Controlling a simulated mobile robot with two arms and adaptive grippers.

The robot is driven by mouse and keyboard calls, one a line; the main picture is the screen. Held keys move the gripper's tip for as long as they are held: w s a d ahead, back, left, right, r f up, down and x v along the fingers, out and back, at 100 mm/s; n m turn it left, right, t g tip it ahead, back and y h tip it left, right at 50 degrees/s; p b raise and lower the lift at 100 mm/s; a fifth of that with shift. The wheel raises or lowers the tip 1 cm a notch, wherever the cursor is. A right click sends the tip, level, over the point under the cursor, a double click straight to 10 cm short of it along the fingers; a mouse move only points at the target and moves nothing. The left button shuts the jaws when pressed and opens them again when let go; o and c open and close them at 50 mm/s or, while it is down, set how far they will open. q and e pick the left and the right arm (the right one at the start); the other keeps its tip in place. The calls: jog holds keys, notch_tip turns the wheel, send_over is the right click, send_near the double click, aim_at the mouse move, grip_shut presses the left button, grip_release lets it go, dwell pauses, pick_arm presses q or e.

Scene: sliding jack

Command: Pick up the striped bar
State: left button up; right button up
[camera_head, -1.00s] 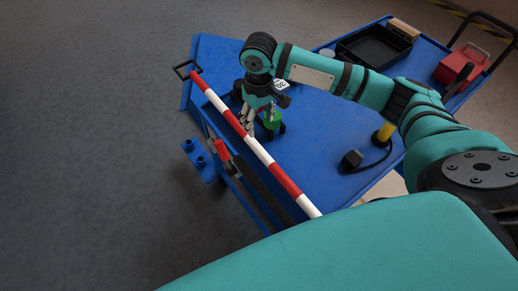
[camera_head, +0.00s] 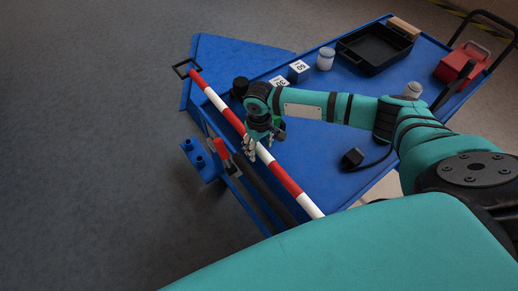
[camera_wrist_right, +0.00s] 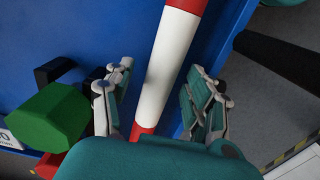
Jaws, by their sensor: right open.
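The red and white striped bar (camera_head: 285,180) lies slantwise along the near left edge of the blue cart, with its far end by a black handle. My right gripper (camera_head: 258,146) is over the middle of the bar in the head view. In the right wrist view, the bar's white section (camera_wrist_right: 165,60) runs between the two fingers of my right gripper (camera_wrist_right: 160,74). The fingers are spread, one on each side, with a visible gap to the bar. The part of the bar nearest the palm is hidden. My left gripper is not in view.
The blue cart top (camera_head: 320,160) holds number cubes (camera_head: 298,71), a white jar (camera_head: 325,58), a black tray (camera_head: 372,50) and a red toolbox (camera_head: 460,64). A green object (camera_wrist_right: 48,117) is close left of the fingers in the wrist view. Open floor lies left of the cart.

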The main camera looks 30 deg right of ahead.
aim_at(259, 146)
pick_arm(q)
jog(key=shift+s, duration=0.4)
pick_arm(e)
jog(key=shift+c, duration=0.4)
grip_shut()
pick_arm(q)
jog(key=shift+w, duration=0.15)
pick_arm(e)
jog(key=shift+w+r, duration=0.1)
jog(key=shift+r, duration=0.5)
notch_tip(259, 146, up, 2)
jog(key=shift+r, duration=0.15)
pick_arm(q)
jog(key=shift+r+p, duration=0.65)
pick_arm(e)
jog(key=s, duration=0.5)
jog(key=s+a+r, duration=0.1)
jog(key=s, duration=1)
jog(key=shift+a+r, duration=0.2)
jog(key=shift+a, duration=0.15)
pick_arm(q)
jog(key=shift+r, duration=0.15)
pick_arm(e)
jog(key=shift+r, duration=0.15)
